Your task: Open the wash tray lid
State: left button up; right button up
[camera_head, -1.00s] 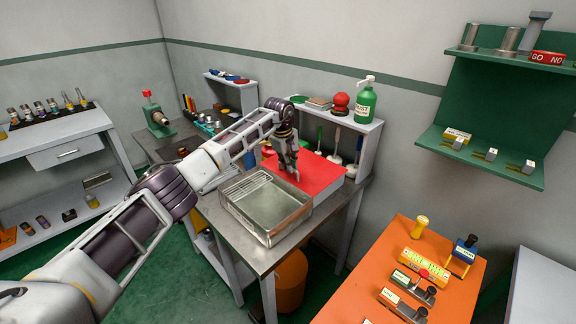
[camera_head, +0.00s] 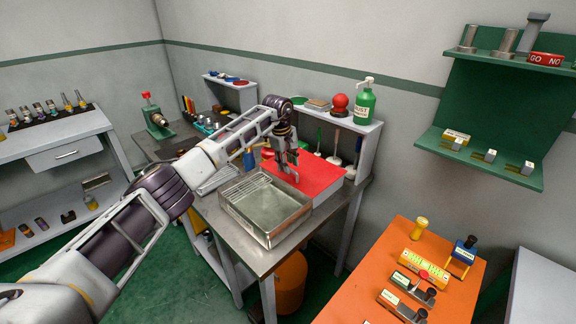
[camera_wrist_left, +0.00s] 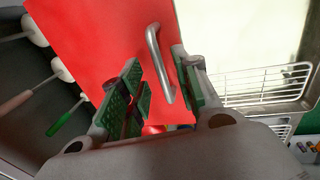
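The red lid (camera_head: 322,178) lies behind the metal wash tray (camera_head: 262,230), apart from its opening, so the tray's inside shows uncovered. In the left wrist view the red lid (camera_wrist_left: 95,35) carries a silver bar handle (camera_wrist_left: 160,65). My left gripper (camera_head: 290,177) is over the lid, pointing down. In the left wrist view its green-padded fingers (camera_wrist_left: 160,88) are spread on either side of the handle, with visible gaps, so it is open. A pale wire rack shows by the tray's far left end. My right gripper is not in view.
A shelf unit with a green pump bottle (camera_head: 365,103) and a red knob-like object (camera_head: 339,104) stands behind the lid, with brushes below. An orange table (camera_head: 385,260) with gauges is at the right front. A green vise (camera_head: 157,120) is at the back left.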

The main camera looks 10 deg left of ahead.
pick_arm(q)
notch_tip(320, 180, up, 10)
jog(key=s+a, duration=0.1)
jog(key=shift+s+r, duration=0.2)
jog(key=shift+s, duration=0.2)
dwell(0.5)
